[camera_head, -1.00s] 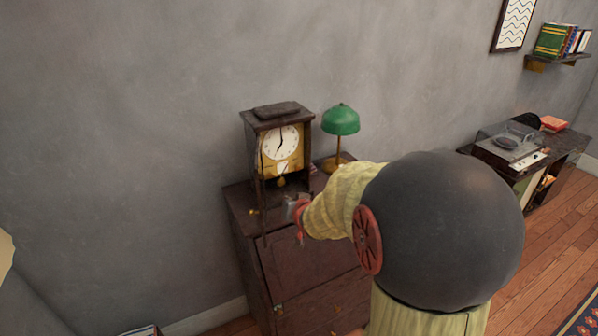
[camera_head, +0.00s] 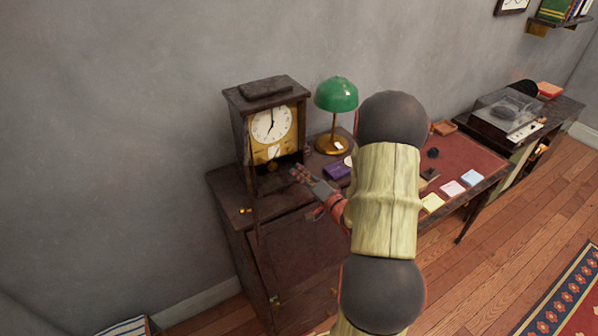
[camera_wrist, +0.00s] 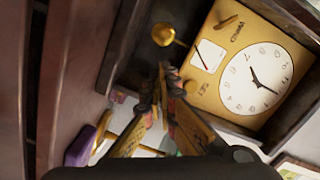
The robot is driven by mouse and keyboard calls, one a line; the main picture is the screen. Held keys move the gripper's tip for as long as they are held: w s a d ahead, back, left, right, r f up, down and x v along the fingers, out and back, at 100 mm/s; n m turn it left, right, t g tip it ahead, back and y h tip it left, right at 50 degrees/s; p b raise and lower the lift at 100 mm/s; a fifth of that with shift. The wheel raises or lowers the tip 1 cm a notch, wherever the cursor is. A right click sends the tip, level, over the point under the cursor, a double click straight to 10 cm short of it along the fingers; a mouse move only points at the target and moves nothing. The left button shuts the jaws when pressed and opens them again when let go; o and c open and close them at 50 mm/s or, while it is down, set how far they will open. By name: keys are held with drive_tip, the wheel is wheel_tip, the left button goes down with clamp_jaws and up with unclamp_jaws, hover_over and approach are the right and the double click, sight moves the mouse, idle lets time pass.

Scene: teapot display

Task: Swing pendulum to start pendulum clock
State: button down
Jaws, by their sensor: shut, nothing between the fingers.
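The wooden pendulum clock (camera_head: 235,101) stands on a dark cabinet (camera_head: 228,186) against the grey wall. Its white dial (camera_head: 271,124) sits on a gold plate. In the wrist view the dial (camera_wrist: 257,79) is tilted on its side. The gold pendulum bob (camera_wrist: 163,34) hangs below the plate; it is small in the head view (camera_head: 272,167). My gripper (camera_head: 296,173) is at the clock's lower front right. In the wrist view my fingertips (camera_wrist: 167,72) are together and empty, beside the bob and apart from it in the picture. The exact depth gap is unclear.
A green lamp (camera_head: 336,94) and a purple object (camera_head: 338,172) stand right of the clock. A small gold item (camera_head: 245,211) lies on the cabinet's left. A desk with cards (camera_head: 453,188) and a record player (camera_head: 508,112) are farther right. A thin dark upright (camera_head: 254,205) stands at the clock's front left.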

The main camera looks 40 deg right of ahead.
sight(272, 166)
drive_tip(key=w, duration=0.4)
drive_tip(key=w+d, duration=0.1)
drive_tip(key=w, duration=0.1)
drive_tip(key=shift+w+f+b, duration=0.1)
drive_tip(key=shift+w+b, duration=0.15)
drive_tip(key=shift+b, duration=0.05)
